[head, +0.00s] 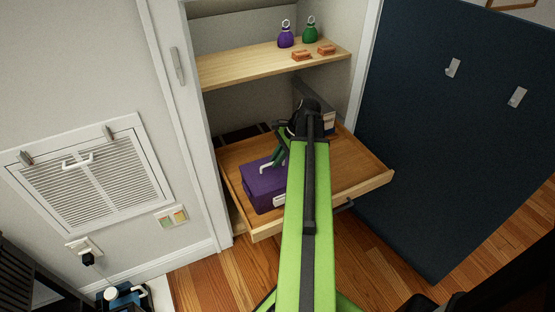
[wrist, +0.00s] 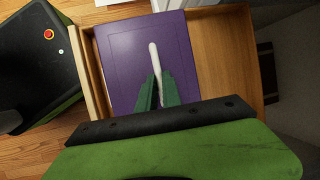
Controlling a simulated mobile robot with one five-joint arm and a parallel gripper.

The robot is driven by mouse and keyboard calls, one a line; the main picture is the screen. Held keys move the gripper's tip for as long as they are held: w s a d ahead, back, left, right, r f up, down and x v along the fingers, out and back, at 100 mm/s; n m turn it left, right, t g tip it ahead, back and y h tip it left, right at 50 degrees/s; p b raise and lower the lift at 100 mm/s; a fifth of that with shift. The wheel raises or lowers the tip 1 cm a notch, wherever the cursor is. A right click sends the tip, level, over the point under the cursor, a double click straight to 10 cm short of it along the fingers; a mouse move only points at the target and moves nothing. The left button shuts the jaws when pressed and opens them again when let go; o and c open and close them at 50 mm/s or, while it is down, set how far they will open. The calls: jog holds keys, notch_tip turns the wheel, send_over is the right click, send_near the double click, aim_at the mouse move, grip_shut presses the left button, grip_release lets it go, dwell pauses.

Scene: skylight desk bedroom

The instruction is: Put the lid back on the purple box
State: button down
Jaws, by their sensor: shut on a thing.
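The purple box (head: 264,198) sits in the left part of the pulled-out wooden drawer, partly hidden behind my arm. Its lid (wrist: 130,50) is a flat purple panel with a white bar handle (wrist: 154,55). In the head view the lid lies over the box top, and I cannot tell whether it is fully seated. My gripper (wrist: 157,92) is shut on the white handle, its green fingers on either side of it. In the head view my gripper (head: 273,163) is just above the lid.
The open drawer (head: 373,182) has bare room on its right. A grey-white box (head: 328,120) stands at its back. The shelf (head: 232,71) above holds a purple bottle (head: 286,39), a green bottle (head: 310,35) and small orange blocks (head: 301,56). A dark blue door panel (head: 440,130) stands right.

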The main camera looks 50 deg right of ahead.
jog(key=c, duration=1)
grip_release()
jog(key=shift+o, duration=0.2)
jog(key=shift+r, duration=0.15)
notch_tip(320, 180, up, 7)
jog(key=p, duration=0.7)
jog(key=shift+c, duration=0.2)
grip_shut()
